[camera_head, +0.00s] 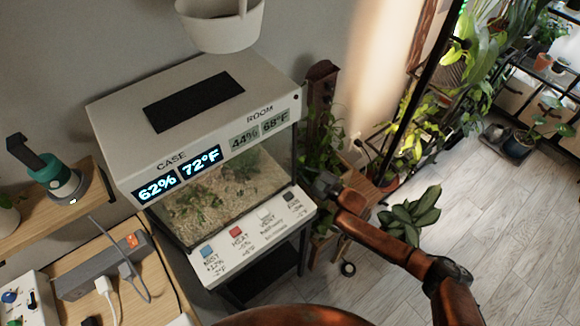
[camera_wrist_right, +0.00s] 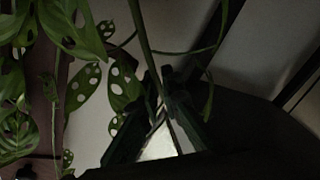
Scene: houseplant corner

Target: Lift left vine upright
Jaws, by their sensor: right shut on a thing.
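In the head view my right arm reaches in from the lower right, and my right gripper (camera_head: 326,184) is among green leaves of a climbing plant (camera_head: 318,152) beside the terrarium. In the right wrist view the dark fingers of my right gripper (camera_wrist_right: 160,88) are shut on a thin green vine stem (camera_wrist_right: 146,45). The stem runs up from between the fingertips. Leaves with holes (camera_wrist_right: 85,80) hang to its left. The stem in the grip is too small to make out in the head view. My left gripper is in neither view.
The white terrarium case (camera_head: 185,105) stands just left of my right gripper. A dark brown post (camera_head: 321,95) rises behind the leaves. A leafy plant (camera_head: 412,216) sits low beside my right forearm. The wooden floor (camera_head: 500,230) to the right is open.

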